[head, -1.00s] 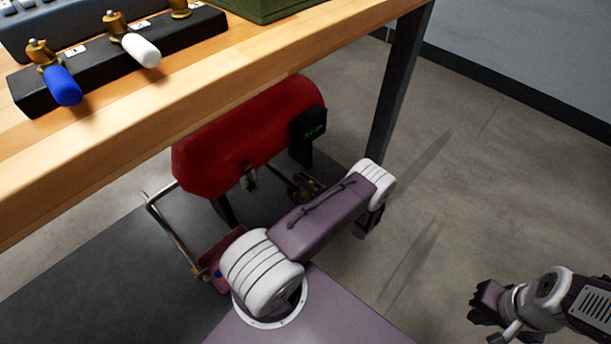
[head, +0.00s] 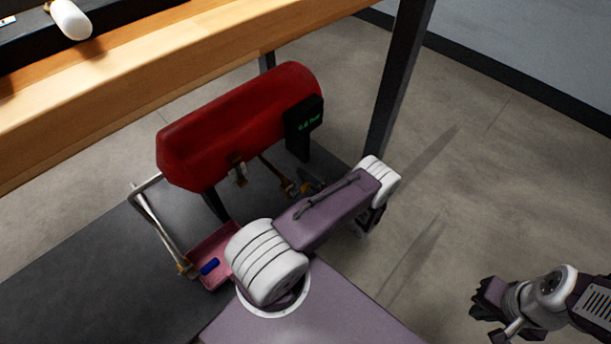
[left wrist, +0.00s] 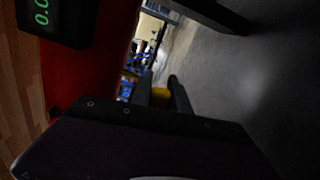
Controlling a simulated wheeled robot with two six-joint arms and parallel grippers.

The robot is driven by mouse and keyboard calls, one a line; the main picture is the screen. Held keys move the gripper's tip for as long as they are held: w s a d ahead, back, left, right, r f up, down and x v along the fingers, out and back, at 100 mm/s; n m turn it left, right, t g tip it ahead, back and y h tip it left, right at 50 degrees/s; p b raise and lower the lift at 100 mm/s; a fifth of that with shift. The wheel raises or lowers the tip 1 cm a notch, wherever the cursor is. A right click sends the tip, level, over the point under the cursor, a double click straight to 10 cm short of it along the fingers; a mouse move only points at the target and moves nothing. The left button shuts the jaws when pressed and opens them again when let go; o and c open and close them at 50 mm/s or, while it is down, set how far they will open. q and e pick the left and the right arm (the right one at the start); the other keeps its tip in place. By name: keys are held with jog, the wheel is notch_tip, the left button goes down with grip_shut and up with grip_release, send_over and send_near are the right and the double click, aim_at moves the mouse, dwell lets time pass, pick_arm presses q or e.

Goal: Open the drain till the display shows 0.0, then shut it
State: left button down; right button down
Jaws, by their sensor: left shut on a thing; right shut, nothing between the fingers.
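The red tank (head: 235,125) hangs under the bench. Its black display box (head: 292,131) has green digits that look like 0.0; in the left wrist view the display (left wrist: 42,12) reads "0." with the last digit cut by the frame edge. A brass drain fitting (head: 287,186) is below the tank's right end, partly hidden by my left arm. Whether the drain is open cannot be told. My right gripper (head: 487,300) is shut and empty, over the floor.
Another brass fitting (head: 238,172) hangs under the tank. The bench edge (head: 190,65) and leg (head: 400,85) bound the space. Floor at right is clear.

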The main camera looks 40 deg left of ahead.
pick_arm(q)
jog(key=shift+f+m+b, duration=0.35)
jog(key=shift+f+m, duration=0.2)
jog(key=shift+m, duration=0.25)
jog(key=c, duration=1.2)
grip_release()
jog(key=shift+c, duration=0.2)
jog(key=d+p, duration=0.3)
jog(key=d, duration=0.6)
jog(key=shift+s, duration=0.35)
jog(key=shift+d, duration=0.1)
